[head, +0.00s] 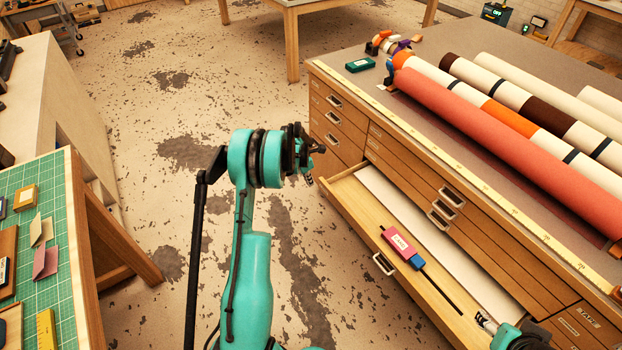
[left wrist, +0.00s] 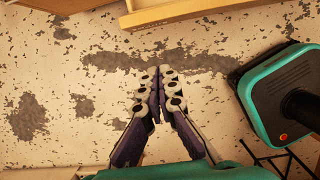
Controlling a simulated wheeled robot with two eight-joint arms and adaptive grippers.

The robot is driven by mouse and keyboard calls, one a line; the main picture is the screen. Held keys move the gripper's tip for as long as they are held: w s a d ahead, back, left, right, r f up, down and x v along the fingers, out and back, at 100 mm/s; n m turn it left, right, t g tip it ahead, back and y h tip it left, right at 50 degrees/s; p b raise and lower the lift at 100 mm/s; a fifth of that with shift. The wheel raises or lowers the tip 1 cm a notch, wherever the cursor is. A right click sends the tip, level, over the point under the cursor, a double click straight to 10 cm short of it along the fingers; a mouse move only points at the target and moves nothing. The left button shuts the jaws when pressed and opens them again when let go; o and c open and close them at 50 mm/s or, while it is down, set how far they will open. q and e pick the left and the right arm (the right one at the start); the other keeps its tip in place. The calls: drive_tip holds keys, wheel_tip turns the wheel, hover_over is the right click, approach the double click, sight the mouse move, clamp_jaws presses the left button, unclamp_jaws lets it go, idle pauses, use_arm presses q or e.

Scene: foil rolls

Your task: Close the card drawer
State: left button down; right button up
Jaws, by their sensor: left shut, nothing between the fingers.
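The card drawer (head: 352,212) is a wide, shallow wooden drawer in the flat-file cabinet (head: 480,215). It stands pulled out, with a metal pull (head: 383,264) on its front. White sheet material and a pink-and-blue labelled tool lie in it. My left gripper (head: 311,178) is over the floor, left of the drawer's far end and apart from it. In the left wrist view its fingers (left wrist: 157,95) are together and empty, with a wooden drawer edge (left wrist: 170,14) at the top. My right gripper (head: 486,322) shows only partly at the drawer's near end; its jaws are unclear.
Several long rolls (head: 470,115) lie on the cabinet top beside a yellow ruler strip (head: 470,178). A table with a green cutting mat (head: 60,205) stands at left. The floor (head: 165,200) between table and cabinet is free.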

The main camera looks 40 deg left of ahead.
sight(321, 184)
use_arm(q)
drive_tip(key=w+f+b, duration=0.1)
drive_tip(key=f, duration=0.1)
drive_tip(key=w+d+f+b, duration=0.1)
drive_tip(key=w+f, duration=0.1)
drive_tip(key=w+d+f+b, duration=0.1)
drive_tip(key=w+f, duration=0.1)
use_arm(e)
wheel_tip(321, 184, down, 4)
drive_tip(key=shift+r, duration=0.1)
use_arm(q)
drive_tip(key=shift+r, duration=0.1)
